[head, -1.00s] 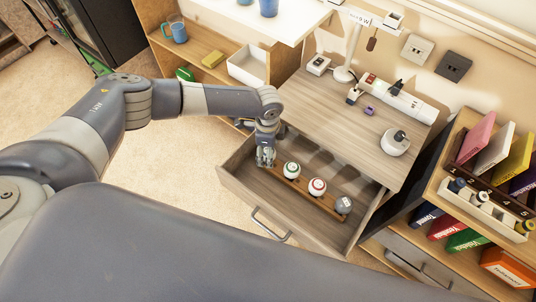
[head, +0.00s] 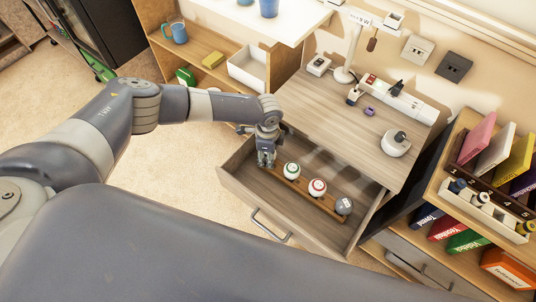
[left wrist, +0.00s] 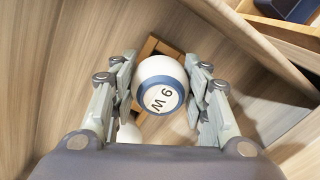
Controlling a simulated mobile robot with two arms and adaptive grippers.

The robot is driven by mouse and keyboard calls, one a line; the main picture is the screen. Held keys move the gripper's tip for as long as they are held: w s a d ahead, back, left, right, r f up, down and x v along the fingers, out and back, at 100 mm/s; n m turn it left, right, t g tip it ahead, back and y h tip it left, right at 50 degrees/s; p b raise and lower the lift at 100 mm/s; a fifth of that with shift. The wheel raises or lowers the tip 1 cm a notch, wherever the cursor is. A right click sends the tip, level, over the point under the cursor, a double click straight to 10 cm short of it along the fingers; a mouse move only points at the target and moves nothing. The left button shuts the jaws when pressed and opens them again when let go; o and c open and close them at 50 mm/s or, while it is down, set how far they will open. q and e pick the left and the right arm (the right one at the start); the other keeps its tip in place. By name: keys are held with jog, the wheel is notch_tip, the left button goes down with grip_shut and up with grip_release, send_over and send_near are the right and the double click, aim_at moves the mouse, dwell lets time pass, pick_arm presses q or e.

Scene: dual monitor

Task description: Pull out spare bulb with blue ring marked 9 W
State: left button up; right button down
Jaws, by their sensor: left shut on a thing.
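The spare bulb with a blue ring (left wrist: 160,86) shows in the left wrist view, with "9 W" on its white face. My left gripper (head: 266,160) is shut on it, a finger on each side, as the left wrist view (left wrist: 160,92) also shows. In the head view the gripper hides this bulb, at the left end of the wooden rack (head: 300,190) in the open drawer (head: 240,182). I cannot tell whether the bulb is clear of its slot. My right gripper is not in view.
In the rack are a green-marked bulb (head: 292,172), a red-ringed bulb (head: 317,187) and a grey bulb (head: 344,205). The desktop (head: 335,120) overhangs the drawer's back. A shelf with books (head: 465,240) stands at the right.

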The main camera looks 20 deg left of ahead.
pick_arm(q)
notch_tip(320, 180, up, 10)
jog(key=shift+p, duration=0.4)
jog(key=shift+r+p, duration=0.35)
jog(key=shift+r, duration=0.1)
jog(key=shift+r+p, duration=2.2)
jog(key=shift+p, duration=0.2)
